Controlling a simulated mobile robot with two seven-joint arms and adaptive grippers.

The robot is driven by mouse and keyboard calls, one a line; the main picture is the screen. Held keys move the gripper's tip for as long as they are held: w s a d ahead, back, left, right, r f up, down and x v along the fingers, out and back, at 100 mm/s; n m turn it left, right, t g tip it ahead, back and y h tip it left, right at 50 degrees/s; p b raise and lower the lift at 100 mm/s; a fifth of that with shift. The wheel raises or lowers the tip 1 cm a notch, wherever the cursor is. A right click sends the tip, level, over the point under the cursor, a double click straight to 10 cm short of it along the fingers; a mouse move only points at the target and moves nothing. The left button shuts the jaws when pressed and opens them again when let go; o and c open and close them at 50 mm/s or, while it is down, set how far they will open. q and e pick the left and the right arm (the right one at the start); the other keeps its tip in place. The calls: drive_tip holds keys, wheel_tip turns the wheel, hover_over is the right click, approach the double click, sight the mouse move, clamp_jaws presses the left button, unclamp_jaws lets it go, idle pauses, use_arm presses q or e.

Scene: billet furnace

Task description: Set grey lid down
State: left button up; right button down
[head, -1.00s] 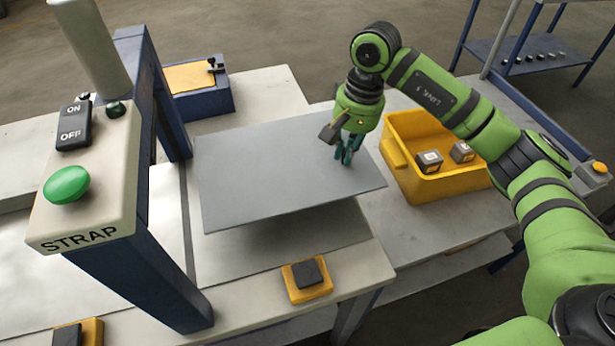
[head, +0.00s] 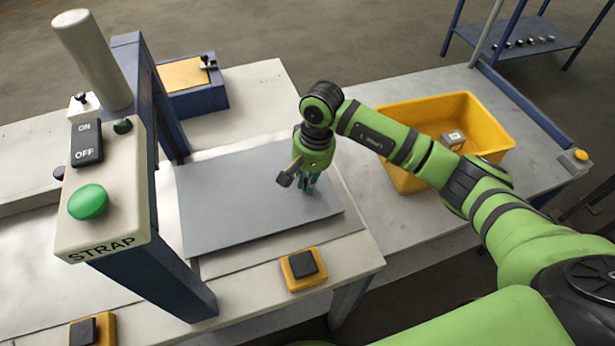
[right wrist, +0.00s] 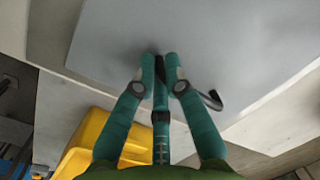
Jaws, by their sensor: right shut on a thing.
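The grey lid (head: 250,205) is a flat, thin sheet lying level on or just above the pale worktop, beside the strap press. I cannot tell whether its whole underside touches. My right gripper (head: 308,183) is over the lid's right part, with its fingers shut on the lid's handle. In the right wrist view the fingers (right wrist: 160,62) meet at a dark curved handle (right wrist: 212,100) on the lid (right wrist: 240,45); the fingers hide most of the handle. My left gripper is not in view.
The press post with a green button (head: 88,202) and ON/OFF switch (head: 86,143) stands at the left. A yellow bin (head: 490,125) holding a small block is at the right. A yellow-and-black button box (head: 303,268) sits near the front edge.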

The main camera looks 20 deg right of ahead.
drive_tip(key=c, duration=1.3)
unclamp_jaws()
drive_tip(key=shift+r, duration=0.15)
drive_tip(key=shift+d+r, duration=0.1)
drive_tip(key=shift+r, duration=0.2)
wheel_tip(320, 180, up, 11)
drive_tip(key=d+b, duration=0.1)
drive_tip(key=b, duration=0.3)
drive_tip(key=shift+d, duration=0.15)
